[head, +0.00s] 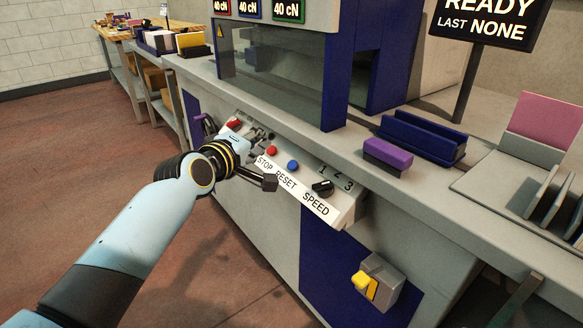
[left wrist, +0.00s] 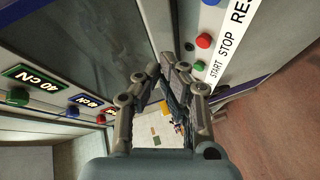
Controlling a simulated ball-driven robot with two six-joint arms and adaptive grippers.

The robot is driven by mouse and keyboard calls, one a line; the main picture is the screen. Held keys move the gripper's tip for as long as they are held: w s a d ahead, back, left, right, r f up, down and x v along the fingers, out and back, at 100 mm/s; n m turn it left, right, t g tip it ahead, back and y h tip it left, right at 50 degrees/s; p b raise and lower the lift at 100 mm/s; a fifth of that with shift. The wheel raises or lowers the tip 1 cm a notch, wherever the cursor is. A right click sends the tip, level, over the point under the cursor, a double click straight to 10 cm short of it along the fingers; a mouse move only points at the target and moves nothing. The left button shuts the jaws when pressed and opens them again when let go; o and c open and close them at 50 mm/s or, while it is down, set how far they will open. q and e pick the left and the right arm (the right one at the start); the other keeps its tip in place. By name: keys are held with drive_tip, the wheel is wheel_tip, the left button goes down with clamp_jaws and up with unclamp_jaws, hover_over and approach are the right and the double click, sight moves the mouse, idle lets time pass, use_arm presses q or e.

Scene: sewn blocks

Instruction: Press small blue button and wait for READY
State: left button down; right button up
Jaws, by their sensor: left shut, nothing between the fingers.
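The small blue button (head: 292,166) sits on the sloped control panel above the RESET label. It also shows, cut by the top edge, in the left wrist view (left wrist: 210,2). The display sign (head: 490,20) at the upper right reads READY, LAST NONE. My right gripper is not in view.
A red button (head: 271,151) is left of the blue one, and a black speed knob (head: 322,186) is right of it. A green button (left wrist: 200,67) shows by START. A yellow switch (head: 362,282) juts from the front below. A purple block (head: 388,155) lies on the counter.

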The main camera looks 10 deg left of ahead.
sight(293, 166)
use_arm(q)
drive_tip(key=w+d+f+b, duration=0.3)
drive_tip(key=w+f+b, duration=0.1)
drive_tip(key=f+b, duration=0.1)
drive_tip(key=shift+f+b, duration=0.3)
drive_tip(key=shift+f, duration=0.2)
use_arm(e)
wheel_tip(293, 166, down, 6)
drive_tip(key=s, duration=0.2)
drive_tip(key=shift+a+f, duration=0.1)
use_arm(q)
drive_tip(key=shift+f, duration=0.1)
idle(0.5)
drive_tip(key=shift+w+d+f, duration=0.2)
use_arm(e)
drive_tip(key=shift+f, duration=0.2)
